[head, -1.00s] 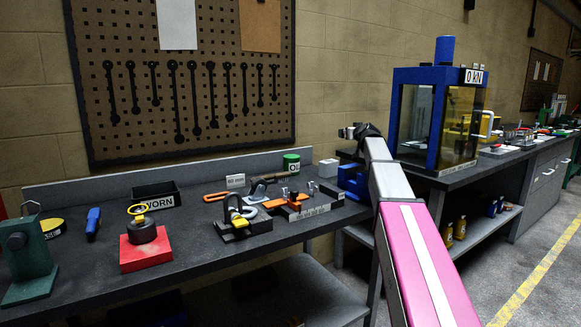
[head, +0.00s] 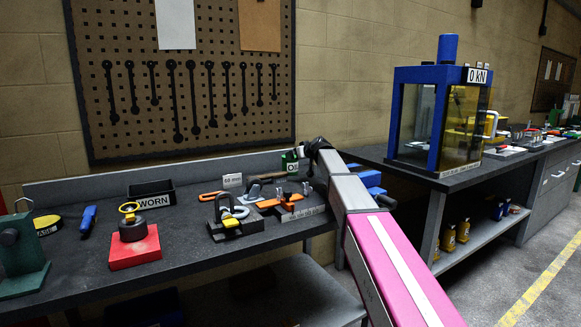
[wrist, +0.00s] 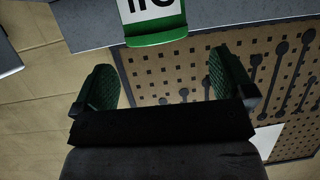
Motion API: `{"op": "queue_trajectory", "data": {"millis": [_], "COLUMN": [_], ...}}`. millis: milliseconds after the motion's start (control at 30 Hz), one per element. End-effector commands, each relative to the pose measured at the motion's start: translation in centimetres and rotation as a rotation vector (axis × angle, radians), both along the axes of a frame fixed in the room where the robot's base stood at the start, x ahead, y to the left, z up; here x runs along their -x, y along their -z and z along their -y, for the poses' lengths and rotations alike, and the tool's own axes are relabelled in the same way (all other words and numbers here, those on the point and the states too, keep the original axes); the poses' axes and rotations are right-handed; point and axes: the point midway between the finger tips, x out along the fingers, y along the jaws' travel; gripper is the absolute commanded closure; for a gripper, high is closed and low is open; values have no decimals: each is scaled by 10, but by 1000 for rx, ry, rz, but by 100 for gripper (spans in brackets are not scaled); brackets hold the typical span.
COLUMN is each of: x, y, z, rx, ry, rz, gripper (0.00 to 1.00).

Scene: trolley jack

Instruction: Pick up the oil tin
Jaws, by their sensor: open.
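The oil tin (head: 289,161) is a small green tin with a white label, standing at the back of the bench. In the head view my gripper (head: 309,156) is just right of it and partly overlaps it. The wrist view is upside down and shows the tin (wrist: 154,22) at the top edge, its label lettering partly cut off. My gripper's two green-padded fingers (wrist: 165,85) are spread apart with nothing between them. The tin lies ahead of the fingertips, roughly in line with the gap, with space left between.
A small "50 mm" sign (head: 232,181) and an orange-handled tool (head: 212,195) lie left of the tin. Shackle fixtures (head: 230,219) stand in front. A pegboard (head: 190,80) hangs behind. A blue press frame (head: 436,120) stands to the right.

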Motion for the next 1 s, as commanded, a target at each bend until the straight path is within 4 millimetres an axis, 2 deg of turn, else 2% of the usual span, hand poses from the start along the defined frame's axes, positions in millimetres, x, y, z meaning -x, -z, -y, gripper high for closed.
{"op": "queue_trajectory", "data": {"millis": [33, 100, 367, 600, 900, 933, 1000], "x": [-9, -16, -28, -55, -59, -59, -59], "y": [3, 7, 14, 28, 31, 31, 31], "z": [-5, -10, -18, -35, -39, -39, -39], "rx": [1, 0, 0, 0, 0, 0, 0], "ry": [0, 1, 2, 1, 2, 2, 2], "rz": [-1, 0, 0, 1, 1, 1, 1], "gripper": [0, 0, 0, 0, 0, 3, 26]}}
